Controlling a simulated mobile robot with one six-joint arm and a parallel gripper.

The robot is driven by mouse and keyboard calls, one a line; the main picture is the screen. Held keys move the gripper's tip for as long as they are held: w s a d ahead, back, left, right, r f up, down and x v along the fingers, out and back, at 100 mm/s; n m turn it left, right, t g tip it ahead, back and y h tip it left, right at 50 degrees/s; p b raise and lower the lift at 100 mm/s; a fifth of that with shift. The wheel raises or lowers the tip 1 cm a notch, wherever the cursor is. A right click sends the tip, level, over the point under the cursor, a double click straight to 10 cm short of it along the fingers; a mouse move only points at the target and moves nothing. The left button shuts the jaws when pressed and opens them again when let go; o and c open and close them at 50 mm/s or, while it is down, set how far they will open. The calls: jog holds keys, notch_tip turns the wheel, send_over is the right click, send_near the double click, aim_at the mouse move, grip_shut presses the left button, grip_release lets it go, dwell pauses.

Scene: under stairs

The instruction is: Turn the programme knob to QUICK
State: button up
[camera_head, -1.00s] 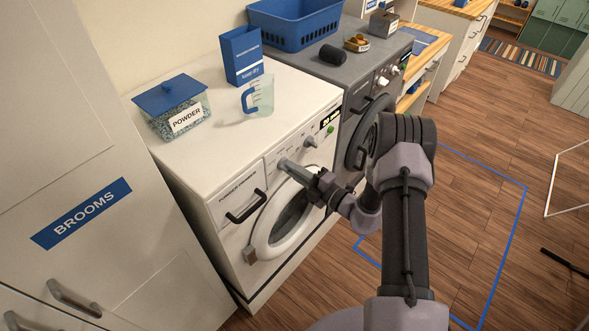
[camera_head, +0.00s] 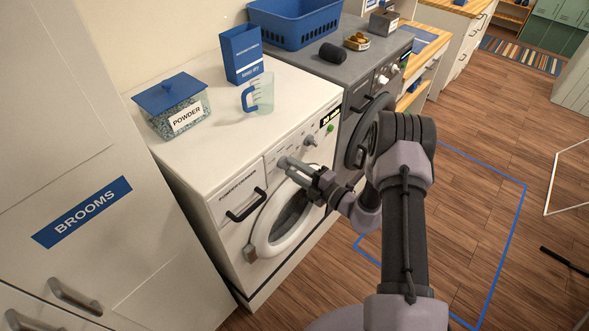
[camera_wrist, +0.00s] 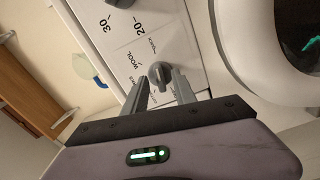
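The programme knob (camera_wrist: 160,75), a dark grey round knob with a raised grip bar, is on the white washing machine's (camera_head: 235,165) front panel. In the wrist view, WOOL is printed to its left and what looks like QUICK above it. Other labels are partly hidden by my fingers. My gripper (camera_wrist: 161,84) is open, with one finger at each side of the knob; I cannot tell whether either touches it. In the head view, my gripper (camera_head: 286,168) is at the panel and covers the knob. The knob's exact pointing direction is unclear.
A second knob (camera_head: 310,141) and a green button (camera_head: 330,128) are farther right on the panel. The drawer handle (camera_head: 246,206) is left of my gripper, and the round door (camera_head: 283,222) is below. A powder box (camera_head: 172,108) and jug (camera_head: 260,97) stand on top.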

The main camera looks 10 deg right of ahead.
jog(key=shift+s, duration=0.1)
jog(key=v, duration=1.7)
jog(key=shift+d+p, duration=0.15)
jog(key=shift+p, duration=0.25)
